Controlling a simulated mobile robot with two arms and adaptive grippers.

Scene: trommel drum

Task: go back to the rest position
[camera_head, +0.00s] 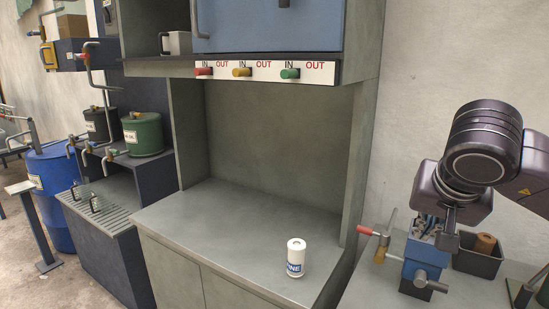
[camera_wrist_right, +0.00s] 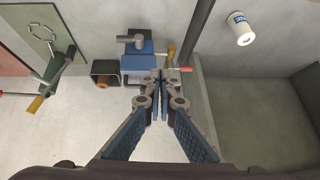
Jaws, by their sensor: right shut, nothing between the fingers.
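My right gripper (camera_head: 447,226) hangs from its dark arm at the right of the head view, in front of and above a blue vise (camera_head: 424,262). In the right wrist view my right gripper (camera_wrist_right: 160,78) has its two fingers together at the tips, with nothing between them. The vise (camera_wrist_right: 138,62) lies just beyond the fingertips there; I cannot tell whether they touch it. My left gripper is not in view.
A white labelled can (camera_head: 295,257) stands on the grey cabinet counter (camera_head: 215,215). A dark bin (camera_head: 478,262) with a brown piece is beside the vise. A blue barrel (camera_head: 54,190) and a green canister (camera_head: 143,134) are at left. The counter's middle is clear.

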